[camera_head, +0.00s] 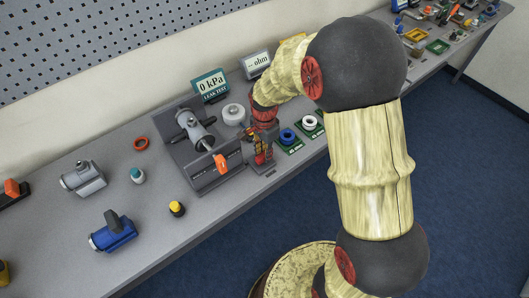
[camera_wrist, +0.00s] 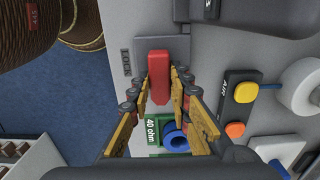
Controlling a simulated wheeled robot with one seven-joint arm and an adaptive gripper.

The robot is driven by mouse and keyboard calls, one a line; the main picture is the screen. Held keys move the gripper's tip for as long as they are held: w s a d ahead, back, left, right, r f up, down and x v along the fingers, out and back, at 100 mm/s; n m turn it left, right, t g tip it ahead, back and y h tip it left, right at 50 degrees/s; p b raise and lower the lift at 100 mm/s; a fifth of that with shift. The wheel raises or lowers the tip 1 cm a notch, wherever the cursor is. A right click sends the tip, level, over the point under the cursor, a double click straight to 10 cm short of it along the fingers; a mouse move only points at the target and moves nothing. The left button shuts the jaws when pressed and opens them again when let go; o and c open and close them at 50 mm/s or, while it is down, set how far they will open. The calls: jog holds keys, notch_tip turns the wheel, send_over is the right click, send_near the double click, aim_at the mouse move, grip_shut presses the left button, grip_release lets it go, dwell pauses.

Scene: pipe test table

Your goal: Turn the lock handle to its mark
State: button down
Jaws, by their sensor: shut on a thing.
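The red lock handle (camera_wrist: 158,68) sits on a grey plate (camera_wrist: 148,44) marked LOCK in the wrist view. The handle lies lengthwise up and down in that view. My gripper (camera_wrist: 163,92) has its yellow fingers on both sides of the handle and is shut on it. In the head view my gripper (camera_head: 262,152) points down at the table, just right of the grey test fixture (camera_head: 186,150). The fingers and arm hide most of the handle there. I cannot make out the handle's mark in either view.
A blue ring (camera_wrist: 174,138) on a green 40 ohm base lies close to my fingers. A dark box with yellow and orange buttons (camera_wrist: 236,129) is to the right. An orange lever (camera_head: 221,164) is on the fixture's front. Bare table (camera_head: 240,200) lies in front.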

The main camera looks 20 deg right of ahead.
jog(key=shift+n, duration=0.4)
jog(key=n+p, duration=0.2)
jog(key=n, duration=0.1)
jog(key=shift+r+n, duration=0.1)
jog(key=shift+n, duration=0.2)
jog(key=n+p, duration=0.2)
jog(key=n, duration=0.2)
jog(key=shift+n, duration=0.3)
jog(key=n+p, duration=0.2)
jog(key=n, duration=0.2)
jog(key=shift+n, duration=0.3)
jog(key=shift+n+p, duration=0.45)
jog(key=shift+n, duration=1.65)
jog(key=c, duration=1.6)
grip_release()
jog(key=shift+c, duration=0.2)
